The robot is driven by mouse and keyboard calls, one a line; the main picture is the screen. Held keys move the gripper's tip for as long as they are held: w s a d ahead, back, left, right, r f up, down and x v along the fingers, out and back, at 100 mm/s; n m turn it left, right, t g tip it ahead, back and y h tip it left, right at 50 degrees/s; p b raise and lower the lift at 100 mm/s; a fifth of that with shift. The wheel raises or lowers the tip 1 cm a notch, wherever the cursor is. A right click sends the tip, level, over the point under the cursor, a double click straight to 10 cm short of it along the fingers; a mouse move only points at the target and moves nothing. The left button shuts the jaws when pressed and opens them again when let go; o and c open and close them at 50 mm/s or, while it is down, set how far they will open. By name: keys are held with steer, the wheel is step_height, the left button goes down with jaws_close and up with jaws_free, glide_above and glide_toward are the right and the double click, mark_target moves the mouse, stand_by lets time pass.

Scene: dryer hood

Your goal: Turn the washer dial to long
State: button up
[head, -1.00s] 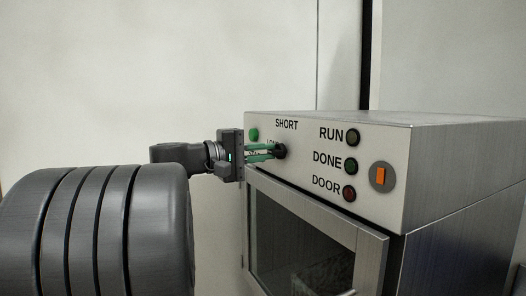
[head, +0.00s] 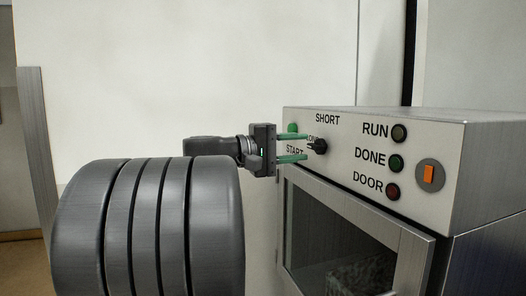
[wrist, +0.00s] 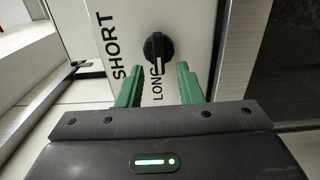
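In the wrist view the dial (wrist: 158,48) has a white pointer mark directed at the LONG label (wrist: 158,84). My gripper (head: 306,147) is open, with its green fingers just left of the dial. The wrist view shows my gripper (wrist: 159,75) with one finger on each side of the LONG label, apart from the dial and holding nothing. The LONG label is partly hidden by a finger in the head view.
RUN (head: 399,133), DONE (head: 396,162) and DOOR (head: 393,191) lamps line the panel, all dark. An orange switch (head: 428,175) is at its right end. The shut windowed door (head: 350,250) lies below the panel. Free room lies left of the machine.

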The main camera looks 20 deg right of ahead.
steer(key=s+a+b, duration=0.1)
steer(key=a, duration=1.1)
steer(key=shift+d, duration=0.1)
steer(key=d, duration=0.4)
steer(key=d+p, duration=0.1)
steer(key=d, duration=0.4)
steer(key=w+d, duration=0.1)
steer(key=d, duration=0.3)
steer(key=shift+d, duration=0.3)
